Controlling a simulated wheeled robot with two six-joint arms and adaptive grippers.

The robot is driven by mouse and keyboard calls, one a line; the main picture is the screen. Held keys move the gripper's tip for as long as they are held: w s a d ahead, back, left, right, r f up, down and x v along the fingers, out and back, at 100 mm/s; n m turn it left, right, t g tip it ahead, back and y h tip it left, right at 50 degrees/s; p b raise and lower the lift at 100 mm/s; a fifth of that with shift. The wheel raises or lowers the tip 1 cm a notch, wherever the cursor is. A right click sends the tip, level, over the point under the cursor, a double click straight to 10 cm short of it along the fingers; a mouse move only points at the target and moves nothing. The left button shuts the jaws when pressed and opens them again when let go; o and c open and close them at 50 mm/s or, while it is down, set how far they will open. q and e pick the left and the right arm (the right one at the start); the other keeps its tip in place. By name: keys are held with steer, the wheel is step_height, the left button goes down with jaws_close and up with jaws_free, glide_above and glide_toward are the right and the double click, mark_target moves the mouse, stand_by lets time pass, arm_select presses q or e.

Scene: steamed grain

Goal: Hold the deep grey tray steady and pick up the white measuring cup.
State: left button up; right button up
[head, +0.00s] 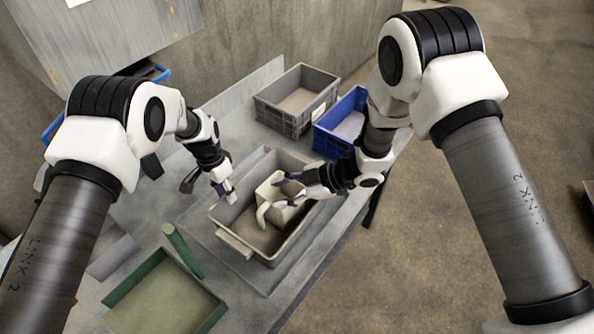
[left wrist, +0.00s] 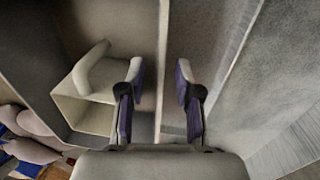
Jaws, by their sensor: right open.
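The deep grey tray (head: 235,245) stands on the table in the middle of the head view. The white measuring cup (head: 268,187) is inside it, its handle toward the near side; it also shows at the left of the left wrist view (left wrist: 85,108). My left gripper (head: 229,194) is at the tray's left wall. In the left wrist view its fingers (left wrist: 158,95) are apart, with the wall's rim (left wrist: 164,60) between them. My right gripper (head: 278,189) is open at the cup, one finger above the other. Whether it touches the cup is unclear.
A grey crate (head: 270,115) and a blue crate (head: 322,141) stand behind the tray. The table ends close to the right of the grey tray.

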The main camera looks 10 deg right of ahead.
mark_target(236, 219)
arm_select(q)
steer(key=shift+f, duration=0.1)
steer(key=shift+s+f, duration=0.1)
steer(key=shift+f, duration=0.15)
steer(key=f, duration=0.7)
steer(key=shift+s+d, duration=0.2)
steer(key=shift+d, duration=0.15)
jaws_close()
arm_select(e)
steer(key=w+d+f+m+g+h, duration=0.2)
steer(key=w+d+h, duration=0.2)
steer(key=w, duration=0.3)
steer(key=shift+w+d+g+h, duration=0.15)
steer(key=shift+w+g+h, duration=0.2)
steer(key=shift+h, duration=0.45)
steer(key=shift+f, duration=0.1)
